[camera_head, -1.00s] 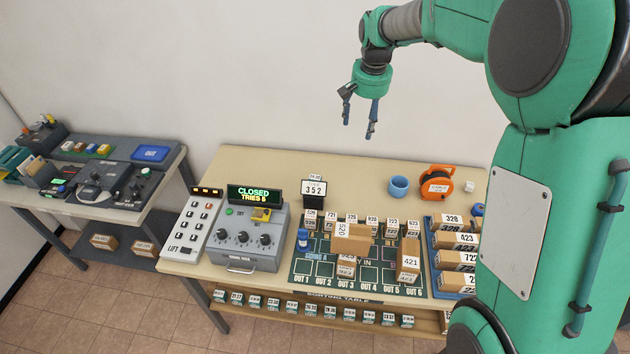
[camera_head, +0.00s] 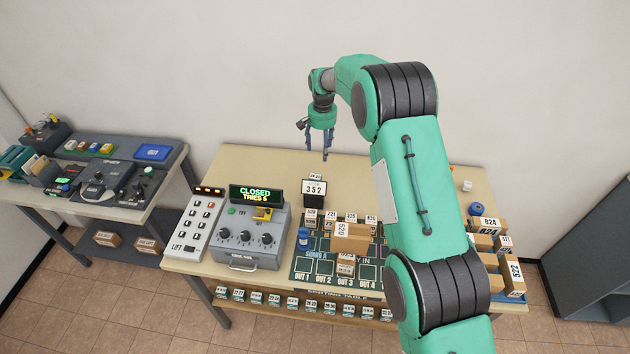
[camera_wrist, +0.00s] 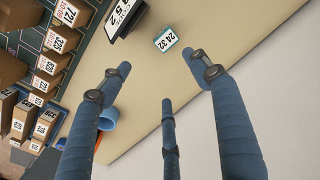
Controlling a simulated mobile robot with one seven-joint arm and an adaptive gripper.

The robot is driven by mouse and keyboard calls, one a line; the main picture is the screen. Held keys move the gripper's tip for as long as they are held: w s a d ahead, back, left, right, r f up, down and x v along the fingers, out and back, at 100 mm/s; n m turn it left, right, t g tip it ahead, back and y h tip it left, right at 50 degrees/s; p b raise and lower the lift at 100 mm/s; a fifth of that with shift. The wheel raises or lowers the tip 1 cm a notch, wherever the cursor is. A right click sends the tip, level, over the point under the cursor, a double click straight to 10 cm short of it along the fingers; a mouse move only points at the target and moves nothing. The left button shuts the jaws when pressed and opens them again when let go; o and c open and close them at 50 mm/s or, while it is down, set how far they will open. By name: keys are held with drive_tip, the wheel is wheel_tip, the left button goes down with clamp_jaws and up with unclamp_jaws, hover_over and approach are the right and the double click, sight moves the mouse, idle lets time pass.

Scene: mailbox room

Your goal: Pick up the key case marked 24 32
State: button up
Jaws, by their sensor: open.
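The key case marked 24 32 (camera_wrist: 166,40) lies on the beige table in the wrist view, small and white with a teal edge, close to the black display. In the head view a small label (camera_head: 314,181) at the top of the 352 display (camera_head: 314,190) looks like the same case, too small to read surely. My gripper (camera_head: 317,155) points down above the back of the table, behind the display. In the wrist view my gripper (camera_wrist: 162,76) has its blue fingers spread and empty, with the case beyond the fingertips, apart from them.
Cardboard boxes (camera_head: 351,238) stand on the sorting mat in front of the display. A grey dial box (camera_head: 245,238) stands left of it. The wrist view shows a blue cup (camera_wrist: 108,118) near a finger. A row of tags (camera_head: 273,299) lines the lower shelf.

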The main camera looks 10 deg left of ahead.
hover_over(315, 176)
wheel_tip(315, 176, down, 6)
drive_tip(key=shift+a+r, duration=0.1)
drive_tip(key=shift+r, duration=0.1)
drive_tip(key=shift+f, duration=0.15)
wheel_tip(315, 176, down, 8)
drive_tip(key=shift+f+p, duration=0.15)
drive_tip(key=shift+p, duration=0.25)
idle(0.4)
drive_tip(key=shift+s+f+p, duration=0.15)
drive_tip(key=shift+f+p, duration=0.15)
drive_tip(key=shift+f, duration=2.35)
